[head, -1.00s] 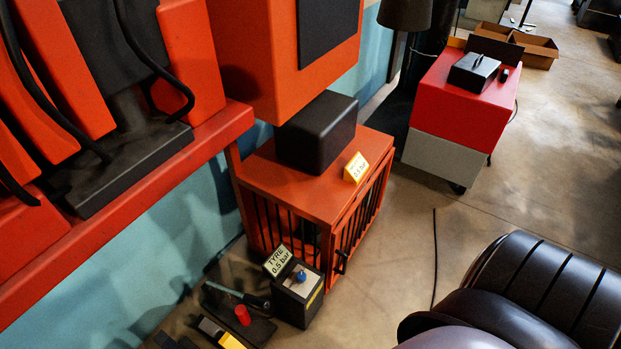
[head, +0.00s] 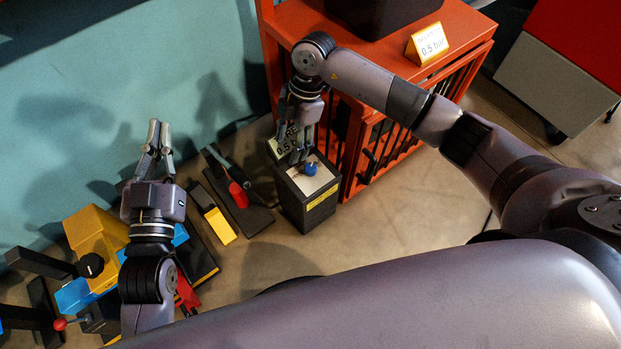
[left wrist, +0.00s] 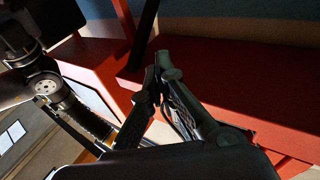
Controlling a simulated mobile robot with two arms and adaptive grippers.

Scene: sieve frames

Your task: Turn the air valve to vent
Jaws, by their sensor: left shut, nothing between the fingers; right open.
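A dark box (head: 303,205) with a pale top plate and a small blue knob (head: 310,168) stands on the floor beside the red cage; it looks like the air valve. The knob's marks are too small to read. My left gripper (head: 158,126) is shut and empty, raised left of the box; its fingers also show in the left wrist view (left wrist: 163,70).
The red cage (head: 440,100) carries a yellow "0.5 bar" sign (head: 430,43) and a dark block (head: 385,10). Left of the valve box lie a red-capped tool (head: 238,194), a yellow-ended block (head: 218,222) and a yellow case (head: 95,235). The floor in front is clear.

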